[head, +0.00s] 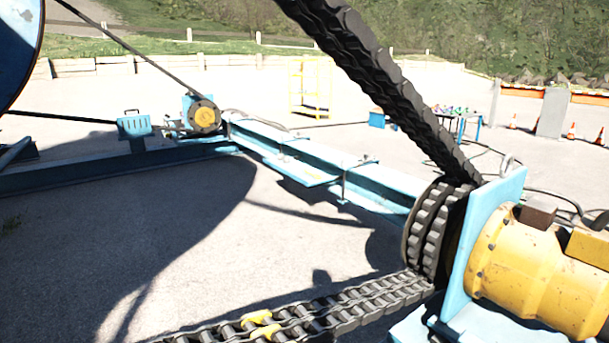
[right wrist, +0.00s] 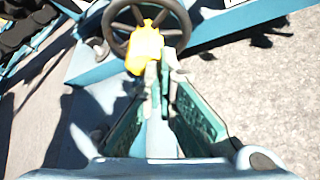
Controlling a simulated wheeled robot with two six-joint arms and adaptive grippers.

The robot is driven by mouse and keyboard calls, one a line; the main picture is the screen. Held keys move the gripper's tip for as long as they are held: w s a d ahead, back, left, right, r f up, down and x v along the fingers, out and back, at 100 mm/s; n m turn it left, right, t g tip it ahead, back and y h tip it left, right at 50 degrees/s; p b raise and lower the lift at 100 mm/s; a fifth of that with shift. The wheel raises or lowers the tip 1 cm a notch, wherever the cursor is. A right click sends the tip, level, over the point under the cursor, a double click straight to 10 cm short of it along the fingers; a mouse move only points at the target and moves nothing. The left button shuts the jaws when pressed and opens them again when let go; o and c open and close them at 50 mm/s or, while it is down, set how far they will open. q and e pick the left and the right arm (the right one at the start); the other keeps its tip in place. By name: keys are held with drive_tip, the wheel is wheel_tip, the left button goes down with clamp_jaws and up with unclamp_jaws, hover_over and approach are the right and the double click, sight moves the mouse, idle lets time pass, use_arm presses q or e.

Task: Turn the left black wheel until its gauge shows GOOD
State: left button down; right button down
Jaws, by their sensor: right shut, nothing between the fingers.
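No gauge is readable in either view. My left gripper is not in view.
The head view shows a heavy chain (head: 375,75) running to a sprocket (head: 425,235) beside a yellow motor (head: 535,270). A blue beam (head: 370,185) leads back to a smaller motor (head: 204,115). Orange cones (head: 571,131) stand far right.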

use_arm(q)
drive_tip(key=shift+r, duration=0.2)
use_arm(e)
drive_tip(key=shift+s+a, duration=0.55)
drive_tip(key=shift+a, duration=0.2)
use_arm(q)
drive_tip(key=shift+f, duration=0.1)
